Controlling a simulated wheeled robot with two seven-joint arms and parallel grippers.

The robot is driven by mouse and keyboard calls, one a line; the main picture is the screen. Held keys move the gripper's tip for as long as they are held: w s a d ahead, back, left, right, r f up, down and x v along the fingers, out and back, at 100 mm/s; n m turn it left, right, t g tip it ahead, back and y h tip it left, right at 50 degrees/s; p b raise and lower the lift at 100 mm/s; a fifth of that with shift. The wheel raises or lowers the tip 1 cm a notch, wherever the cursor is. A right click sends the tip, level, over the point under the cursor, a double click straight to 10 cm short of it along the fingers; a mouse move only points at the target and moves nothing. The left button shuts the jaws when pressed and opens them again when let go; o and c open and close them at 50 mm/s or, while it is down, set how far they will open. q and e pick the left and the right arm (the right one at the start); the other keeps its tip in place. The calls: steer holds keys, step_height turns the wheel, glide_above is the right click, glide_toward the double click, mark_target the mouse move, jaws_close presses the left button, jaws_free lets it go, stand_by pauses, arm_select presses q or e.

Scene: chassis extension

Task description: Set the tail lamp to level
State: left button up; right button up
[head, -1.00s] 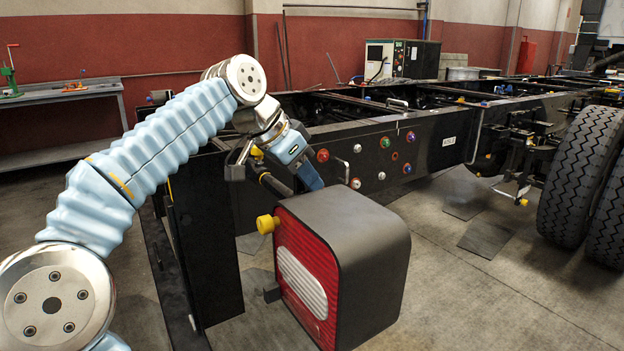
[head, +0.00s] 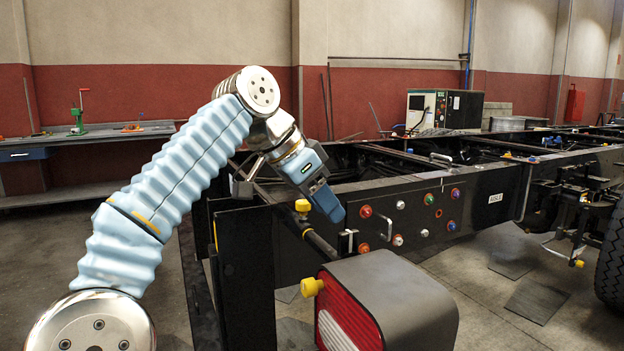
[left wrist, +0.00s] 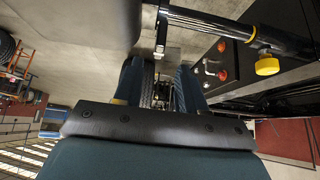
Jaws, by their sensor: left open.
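The tail lamp is a dark grey box (head: 405,290) with a red lens (head: 352,312) and a pale stripe, at the bottom middle of the head view, its lower part cut off. A yellow knob (head: 312,287) sticks out at its left. My left gripper (head: 335,208) is open and empty above and behind the lamp, apart from it in the picture. In the left wrist view its two blue fingers (left wrist: 158,88) stand apart with nothing gripped. A large grey surface at the upper left there may be the lamp housing. My right gripper is out of view.
A black chassis rail (head: 470,200) with coloured knobs and a handle runs to the right behind the lamp. A rod with a yellow knob (head: 302,205) lies close to my left gripper; a yellow knob (left wrist: 267,66) shows in the wrist view. A workbench (head: 100,140) stands at the back left.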

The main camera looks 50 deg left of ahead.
arm_select(q)
steer(key=shift+v, duration=2.2)
